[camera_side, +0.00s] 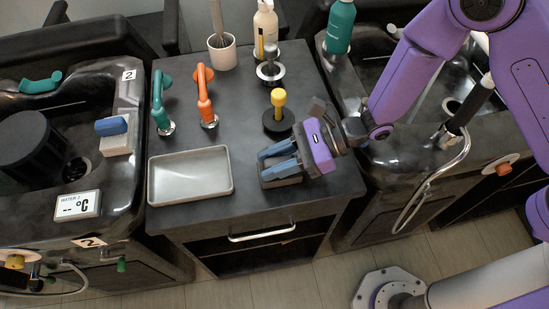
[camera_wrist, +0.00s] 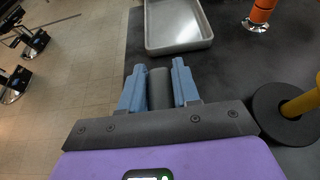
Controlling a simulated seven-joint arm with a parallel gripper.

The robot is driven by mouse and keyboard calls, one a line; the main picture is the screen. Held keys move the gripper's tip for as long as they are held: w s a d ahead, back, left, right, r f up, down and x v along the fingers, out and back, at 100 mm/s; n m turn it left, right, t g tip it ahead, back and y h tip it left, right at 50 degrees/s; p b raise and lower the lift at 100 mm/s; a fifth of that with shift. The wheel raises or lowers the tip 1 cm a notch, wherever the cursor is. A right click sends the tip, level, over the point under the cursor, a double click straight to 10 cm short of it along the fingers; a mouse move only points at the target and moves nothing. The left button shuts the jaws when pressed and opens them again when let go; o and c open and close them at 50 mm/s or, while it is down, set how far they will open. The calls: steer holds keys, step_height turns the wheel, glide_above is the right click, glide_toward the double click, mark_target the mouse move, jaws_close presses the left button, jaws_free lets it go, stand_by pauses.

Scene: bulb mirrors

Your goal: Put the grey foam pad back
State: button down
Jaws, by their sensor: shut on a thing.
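The grey foam pad (camera_wrist: 159,88) sits between the two blue fingers of my gripper (camera_wrist: 159,86) in the wrist view. My gripper is shut on it. In the side view my gripper (camera_side: 272,160) is low over the front right of the dark counter, right of the metal tray. A grey part of the pad (camera_side: 285,182) shows below and between the fingers. I cannot tell whether the pad touches the counter.
The empty metal tray (camera_side: 190,192) is left of my gripper. A yellow-knobbed tool on a black disc (camera_side: 279,120) stands close behind. Orange (camera_side: 205,95) and teal (camera_side: 160,100) handled tools stand further back. A drawer handle (camera_side: 262,233) is in front. A blue-and-white sponge (camera_side: 115,140) lies left.

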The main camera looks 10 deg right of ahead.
steer(key=c, duration=0.8)
jaws_free()
steer(key=shift+f, duration=0.1)
steer(key=shift+d+r, duration=0.25)
steer(key=v, duration=1.1)
steer(key=shift+d, duration=0.25)
steer(key=shift+r, duration=0.1)
